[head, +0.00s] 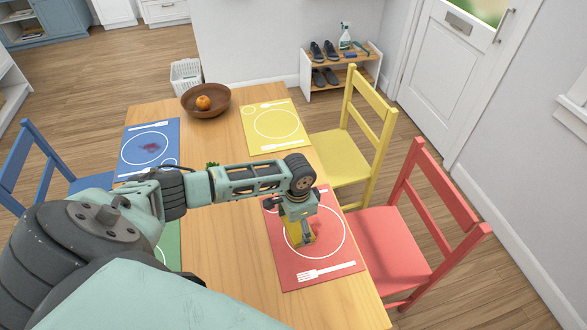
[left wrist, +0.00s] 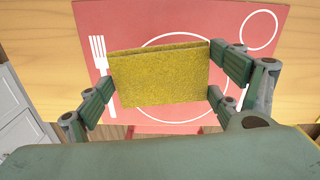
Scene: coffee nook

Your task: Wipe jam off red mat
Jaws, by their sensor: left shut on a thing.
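The red mat (head: 330,255) lies on the wooden table at the near right, with a white plate outline and fork printed on it. My left gripper (head: 299,230) is over the mat, pointing down, shut on a yellow sponge (head: 304,240). In the left wrist view the sponge (left wrist: 160,75) sits between both fingers, in front of the red mat (left wrist: 185,20). A faint darker red patch, perhaps jam (head: 317,223), shows beside the gripper; the sponge and gripper hide part of the mat. I cannot tell whether the sponge touches the mat. My right gripper is out of view.
A blue mat (head: 135,163) with a dark red stain, a yellow mat (head: 268,105) and a partly hidden green mat (head: 168,240) lie on the table (head: 230,235). A wooden bowl (head: 220,107) holds an orange fruit. Red (head: 385,235) and yellow (head: 340,155) chairs stand along the right side.

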